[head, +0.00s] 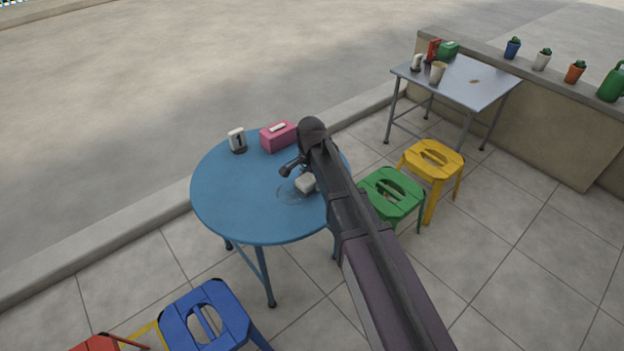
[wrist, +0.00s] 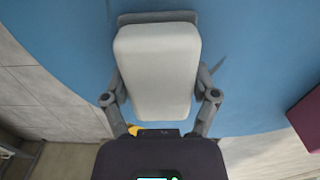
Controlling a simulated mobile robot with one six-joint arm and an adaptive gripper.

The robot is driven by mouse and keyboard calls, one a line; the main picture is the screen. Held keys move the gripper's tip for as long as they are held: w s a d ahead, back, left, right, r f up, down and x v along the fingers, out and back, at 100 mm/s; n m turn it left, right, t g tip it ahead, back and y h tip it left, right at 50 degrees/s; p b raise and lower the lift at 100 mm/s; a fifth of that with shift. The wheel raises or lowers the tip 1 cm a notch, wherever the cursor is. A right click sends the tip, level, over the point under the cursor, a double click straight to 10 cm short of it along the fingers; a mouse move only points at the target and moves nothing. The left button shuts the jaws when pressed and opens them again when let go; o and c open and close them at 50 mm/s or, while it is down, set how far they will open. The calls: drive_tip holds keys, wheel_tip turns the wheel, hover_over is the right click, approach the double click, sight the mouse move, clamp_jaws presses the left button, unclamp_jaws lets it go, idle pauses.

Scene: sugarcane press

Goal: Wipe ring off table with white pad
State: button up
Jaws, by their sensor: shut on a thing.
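The white pad (wrist: 157,72) fills the middle of the wrist view, between the two fingers of my gripper (wrist: 160,97). My gripper is shut on it. In the head view the pad (head: 305,183) shows just below my gripper (head: 299,172), over the blue round table (head: 222,195). I cannot tell whether the pad touches the tabletop. A faint dark ring (head: 288,195) lies on the table at the pad's left, partly hidden by the pad.
A pink box (head: 278,137) and a white-and-black number stand (head: 237,140) stand at the table's back. Green (head: 393,193), yellow (head: 433,160) and blue (head: 204,318) stools surround the table. A metal table (head: 460,82) stands back right. The table's left side is clear.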

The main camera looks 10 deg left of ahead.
sight(278, 197)
drive_tip(key=shift+s+a, duration=0.1)
drive_tip(key=shift+s+a, duration=1.1)
drive_tip(key=shift+s, duration=0.15)
drive_tip(key=shift+s, duration=0.1)
drive_tip(key=shift+s+a, duration=1.1)
drive_tip(key=shift+s, duration=0.1)
drive_tip(key=shift+s+a, duration=0.1)
drive_tip(key=shift+s, duration=0.05)
drive_tip(key=shift+s+a, duration=1)
drive_tip(key=shift+s, duration=0.15)
drive_tip(key=shift+w+a, duration=0.85)
drive_tip(key=shift+a, duration=0.1)
